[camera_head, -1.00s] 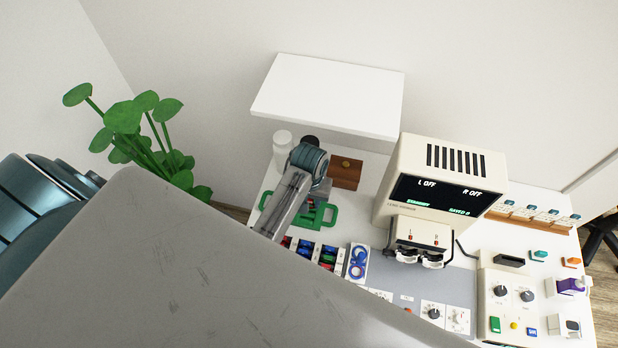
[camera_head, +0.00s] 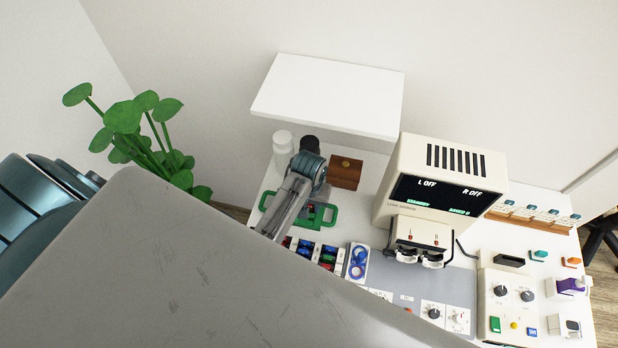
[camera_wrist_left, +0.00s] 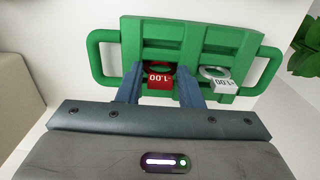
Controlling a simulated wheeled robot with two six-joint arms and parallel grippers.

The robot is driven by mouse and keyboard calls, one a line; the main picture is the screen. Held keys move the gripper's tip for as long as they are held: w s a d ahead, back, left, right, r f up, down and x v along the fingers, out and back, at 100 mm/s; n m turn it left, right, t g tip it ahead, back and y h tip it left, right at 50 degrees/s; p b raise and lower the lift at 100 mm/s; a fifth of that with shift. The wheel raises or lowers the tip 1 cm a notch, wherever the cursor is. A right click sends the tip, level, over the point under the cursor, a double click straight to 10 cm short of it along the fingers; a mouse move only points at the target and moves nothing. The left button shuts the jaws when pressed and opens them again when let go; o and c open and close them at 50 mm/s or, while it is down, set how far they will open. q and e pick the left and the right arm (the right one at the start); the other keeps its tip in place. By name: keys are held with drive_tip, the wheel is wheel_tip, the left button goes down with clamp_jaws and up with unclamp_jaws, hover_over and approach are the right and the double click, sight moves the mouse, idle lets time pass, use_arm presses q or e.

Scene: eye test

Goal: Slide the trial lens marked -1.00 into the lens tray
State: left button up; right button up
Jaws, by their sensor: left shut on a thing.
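The green lens tray (camera_wrist_left: 180,27) with a loop handle at each side fills the top of the left wrist view. In the head view it (camera_head: 329,216) is partly behind my left arm. My left gripper (camera_wrist_left: 160,74) is shut on the red trial lens marked -1.00 (camera_wrist_left: 160,83), whose tab sits between the two blue fingers. The lens's ring overlaps the left compartment of the tray; I cannot tell if it is fully seated. A white-tabbed +1.00 lens (camera_wrist_left: 223,86) is at the right compartment. My right gripper is not in view.
A cream lens machine (camera_head: 440,190) stands right of the tray. A small wooden box (camera_head: 346,173) and a white bottle (camera_head: 283,147) stand behind it. A case of coloured lenses (camera_head: 316,252) lies in front. A white shelf (camera_head: 328,95) hangs above, and a plant (camera_head: 125,118) stands at left.

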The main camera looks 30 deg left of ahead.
use_arm(q)
drive_tip(key=o, duration=1)
drive_tip(key=shift+r, duration=0.5)
wheel_tip(320, 180, up, 9)
drive_tip(key=shift+b, duration=0.85)
drive_tip(key=shift+r, duration=0.4)
drive_tip(key=shift+s+f, duration=0.1)
